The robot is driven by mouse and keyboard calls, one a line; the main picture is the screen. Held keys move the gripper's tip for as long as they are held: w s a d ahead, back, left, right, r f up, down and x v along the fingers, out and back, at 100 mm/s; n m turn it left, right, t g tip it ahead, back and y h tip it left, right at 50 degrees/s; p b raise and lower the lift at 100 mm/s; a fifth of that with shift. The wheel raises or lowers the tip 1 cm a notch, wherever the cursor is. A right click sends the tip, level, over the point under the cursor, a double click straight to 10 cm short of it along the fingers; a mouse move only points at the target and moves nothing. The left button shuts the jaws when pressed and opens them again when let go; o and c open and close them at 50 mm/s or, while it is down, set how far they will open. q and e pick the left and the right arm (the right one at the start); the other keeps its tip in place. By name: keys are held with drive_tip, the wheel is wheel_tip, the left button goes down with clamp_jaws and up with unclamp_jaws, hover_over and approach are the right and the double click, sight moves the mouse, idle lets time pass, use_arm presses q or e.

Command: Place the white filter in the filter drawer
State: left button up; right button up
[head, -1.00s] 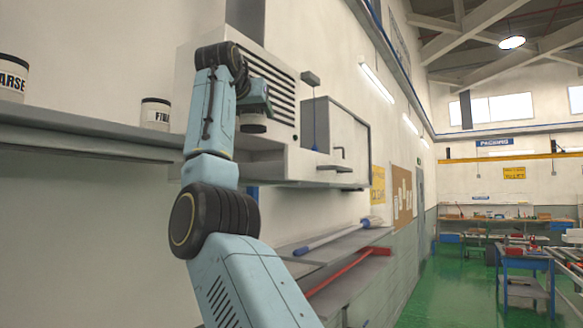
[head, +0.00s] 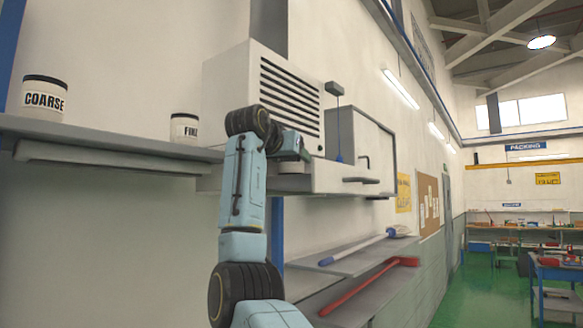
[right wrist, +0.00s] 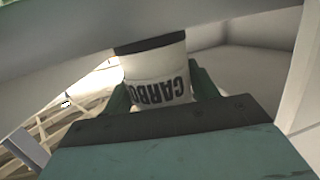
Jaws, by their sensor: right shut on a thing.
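The white filter (right wrist: 155,75) has a dark band at one end and upside-down lettering beginning "CARBO". My right gripper (right wrist: 158,95) is shut on it, with a green finger on either side. In the head view my right gripper (head: 292,155) is beside the vented white unit, at the level of the filter drawer (head: 345,180). A pale edge of the filter (head: 291,167) shows below the gripper, over the drawer's left part. Whether it touches the drawer floor is hidden. My left gripper is out of view.
A jar marked COARSE (head: 44,98) and a second white jar (head: 184,129) stand on the wall shelf (head: 110,142) at left. A grey cabinet (head: 365,150) adjoins the drawer. Lower shelves hold a blue-handled tool (head: 365,246) and a red one (head: 370,284).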

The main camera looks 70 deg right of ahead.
wheel_tip(320, 180, down, 2)
drive_tip(key=shift+d+f, duration=0.1)
idle(0.4)
drive_tip(key=o, duration=1)
drive_tip(key=shift+f, duration=0.1)
drive_tip(key=shift+o, duration=0.2)
